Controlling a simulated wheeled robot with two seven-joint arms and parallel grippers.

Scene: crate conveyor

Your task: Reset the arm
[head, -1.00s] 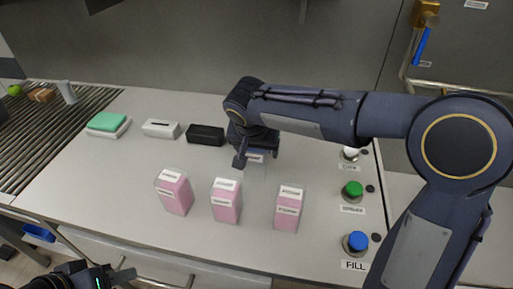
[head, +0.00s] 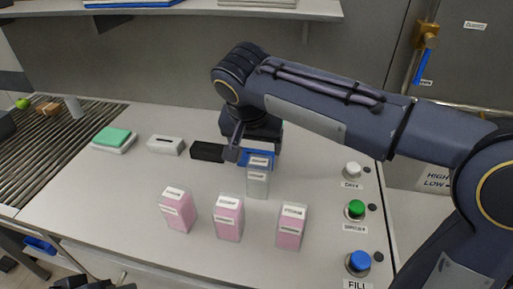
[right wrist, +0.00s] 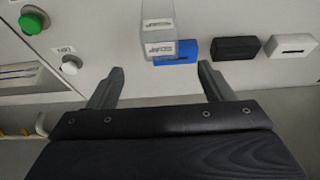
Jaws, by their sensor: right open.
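My right gripper (head: 254,154) is in the middle of the head view, above the back of the counter. In the right wrist view its two fingers (right wrist: 160,85) are spread wide with nothing between them. A clear container with a white label (head: 257,184) stands just in front of it, apart from the fingers. A blue box (head: 243,160) lies behind that container, partly hidden by the gripper. My left gripper cannot be made out; only dark parts of my body show at the lower left of the head view.
Three pink containers (head: 228,219) stand at the front of the counter (head: 110,205). Black (head: 207,151) and white (head: 166,145) boxes and a green-topped stack (head: 113,139) lie left. White, green (head: 355,209) and blue (head: 358,262) buttons line the right side. A shelf (head: 200,9) hangs above.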

